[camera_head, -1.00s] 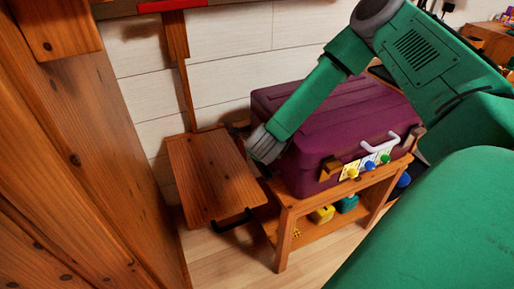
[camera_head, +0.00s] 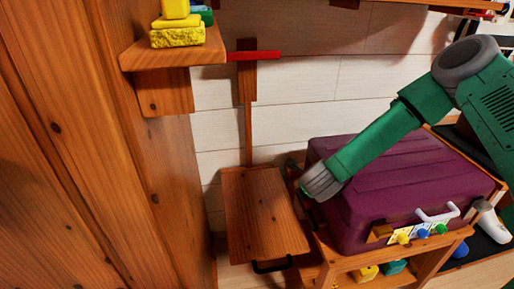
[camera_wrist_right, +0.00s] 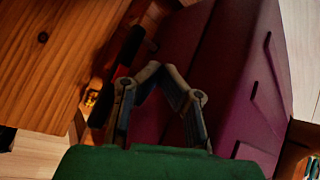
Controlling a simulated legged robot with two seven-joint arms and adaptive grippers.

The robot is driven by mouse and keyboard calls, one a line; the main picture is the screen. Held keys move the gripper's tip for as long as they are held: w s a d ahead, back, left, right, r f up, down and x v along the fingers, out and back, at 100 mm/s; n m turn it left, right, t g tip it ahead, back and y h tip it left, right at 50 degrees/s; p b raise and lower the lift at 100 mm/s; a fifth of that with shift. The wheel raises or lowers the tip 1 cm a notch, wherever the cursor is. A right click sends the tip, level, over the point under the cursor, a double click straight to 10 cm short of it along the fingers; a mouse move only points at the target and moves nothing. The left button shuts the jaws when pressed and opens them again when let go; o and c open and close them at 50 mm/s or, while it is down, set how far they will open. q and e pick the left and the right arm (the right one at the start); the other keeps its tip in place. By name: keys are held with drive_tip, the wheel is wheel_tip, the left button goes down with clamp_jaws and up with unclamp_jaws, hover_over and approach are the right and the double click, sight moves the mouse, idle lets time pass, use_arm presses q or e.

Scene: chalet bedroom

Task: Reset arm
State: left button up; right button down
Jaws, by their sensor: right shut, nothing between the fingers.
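My right arm comes in from the right in the head view. Its grey wrist end is at the left side of a purple case, above the gap between the case and a wooden panel. The fingers are mostly hidden there. In the right wrist view my right gripper (camera_wrist_right: 153,70) is shut and empty, its fingertips together in front of the purple case (camera_wrist_right: 235,75). I cannot tell whether they touch it. My left gripper is in neither view.
The purple case (camera_head: 400,175) has a white handle and coloured knobs and rests on a wooden stand (camera_head: 425,262). A wooden panel with a black handle (camera_head: 262,215) is left of it. A wooden shelf (camera_head: 205,50) with yellow items juts out above. A wooden wall fills the left.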

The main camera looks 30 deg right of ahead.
drive_tip(key=s+a+f+n+g+y+p, duration=0.1)
drive_tip(key=s+a+f+n+y+p, duration=0.3)
drive_tip(key=s+a+n, duration=0.9)
drive_tip(key=s+a+f+n+g, duration=0.1)
drive_tip(key=s+n+g, duration=0.2)
drive_tip(key=s+n, duration=0.6)
drive_tip(key=s+a+n+g+y, duration=0.1)
drive_tip(key=s+a+n+g, duration=0.1)
drive_tip(key=s+n, duration=0.7)
drive_tip(key=n+p, duration=0.1)
drive_tip(key=n, duration=0.2)
drive_tip(key=shift+f+n+g, duration=0.4)
drive_tip(key=shift+s, duration=0.1)
